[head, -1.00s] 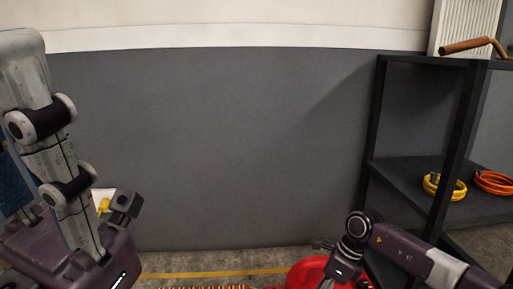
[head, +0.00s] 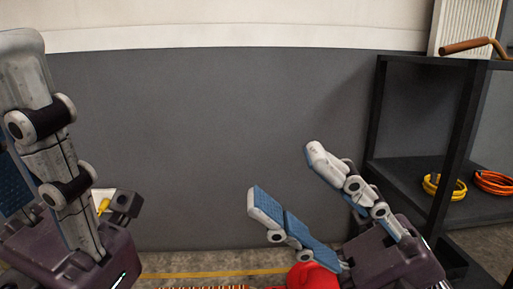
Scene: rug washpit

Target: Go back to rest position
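My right gripper (head: 288,180) is at the lower right, raised in front of the grey wall. Its two fingers with blue pads are spread wide with nothing between them. My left gripper (head: 14,110) is large and close at the left edge. One grey finger points up and a blue pad shows to its left, apart from it. Its tips are partly cut off by the frame, and I see nothing held in it.
A black shelf (head: 411,168) stands on the right with a yellow coil (head: 445,187) and an orange coil (head: 493,182). A red rounded object (head: 313,277) sits low behind the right gripper. A yellow line (head: 215,274) marks the floor. The wall between my grippers is clear.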

